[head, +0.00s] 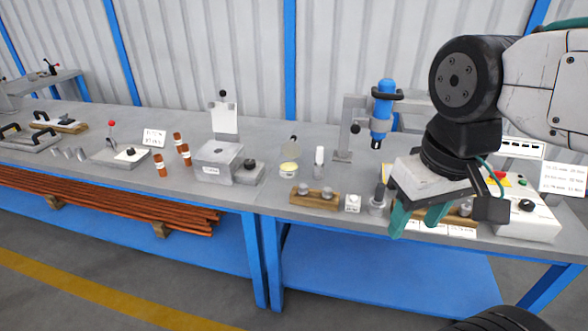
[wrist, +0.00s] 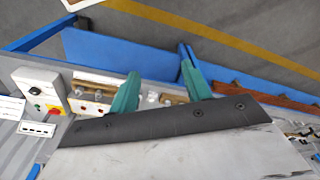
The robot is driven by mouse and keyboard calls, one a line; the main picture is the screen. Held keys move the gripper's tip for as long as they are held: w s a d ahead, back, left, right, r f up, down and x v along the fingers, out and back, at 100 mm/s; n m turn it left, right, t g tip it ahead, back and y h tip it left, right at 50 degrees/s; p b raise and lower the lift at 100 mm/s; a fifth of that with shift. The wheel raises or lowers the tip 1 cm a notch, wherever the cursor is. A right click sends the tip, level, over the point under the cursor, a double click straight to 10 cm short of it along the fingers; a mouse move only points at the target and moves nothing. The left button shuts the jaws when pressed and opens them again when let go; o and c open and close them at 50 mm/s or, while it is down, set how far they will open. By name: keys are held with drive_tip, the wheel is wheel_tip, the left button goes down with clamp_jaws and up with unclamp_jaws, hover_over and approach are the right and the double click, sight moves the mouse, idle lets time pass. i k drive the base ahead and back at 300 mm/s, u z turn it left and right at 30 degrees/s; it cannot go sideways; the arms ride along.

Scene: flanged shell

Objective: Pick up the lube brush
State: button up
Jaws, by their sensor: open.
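A small upright piece with a white top and grey lower part (head: 319,160) stands on the bench in the head view; it may be the lube brush, but it is too small to be sure. A tin with yellow contents (head: 289,169) stands to its left. My gripper (head: 417,222) is open and empty, its teal fingers pointing down near the bench's front edge, right of the upright piece and apart from it. In the wrist view the two fingers (wrist: 160,66) are spread with nothing held between them. I cannot make out the brush in the wrist view.
A wooden block with metal parts (head: 316,198), a small white labelled block (head: 352,204) and a grey cylinder (head: 377,200) stand near the gripper. A blue press (head: 383,112) rises behind. A control box (head: 525,215) is at right. Orange-brown bottles (head: 184,155) stand left.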

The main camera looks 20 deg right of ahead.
sight(320, 149)
drive_tip(key=z, duration=0.05)
drive_tip(key=k, duration=0.5)
drive_tip(key=u, duration=0.75)
drive_tip(key=i, duration=2)
drive_tip(key=z, duration=0.65)
